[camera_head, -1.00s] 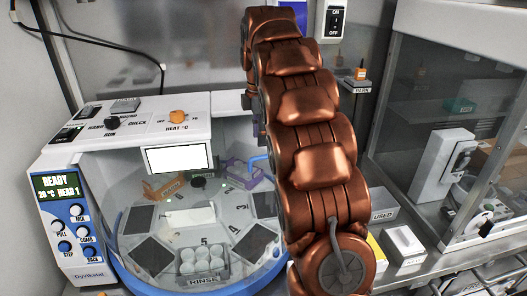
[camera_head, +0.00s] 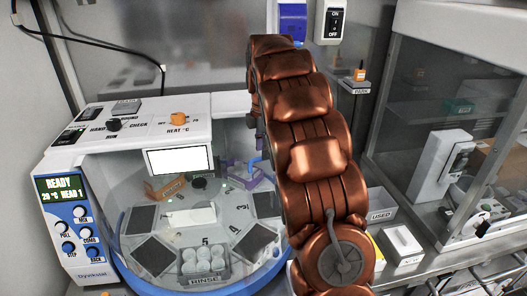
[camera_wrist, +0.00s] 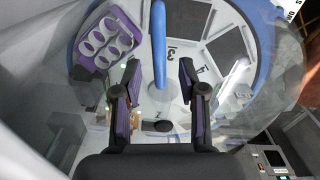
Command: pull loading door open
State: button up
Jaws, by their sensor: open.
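The loading door (camera_head: 105,215) is a clear curved cover at the front of the white and blue machine; it looks closed, as the carousel shows through it. A blue bar handle (camera_wrist: 158,45) stands out from the door in the wrist view; a small part of it (camera_head: 257,161) shows left of my arm in the head view. My gripper (camera_wrist: 157,75) is open, with its dark purple-lined fingers on either side of the handle's lower end. I cannot tell whether they touch it.
Behind the clear door are the numbered carousel (camera_head: 212,222), a purple rack (camera_wrist: 104,44) and a rinse tray (camera_head: 203,265). A control panel (camera_head: 75,225) is at left. A glass-fronted cabinet (camera_head: 440,130) stands at right. Small boxes (camera_head: 403,244) lie on the bench near my arm.

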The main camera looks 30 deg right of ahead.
jog(key=shift+f, duration=1.05)
jog(key=shift+c, duration=0.3)
grip_shut()
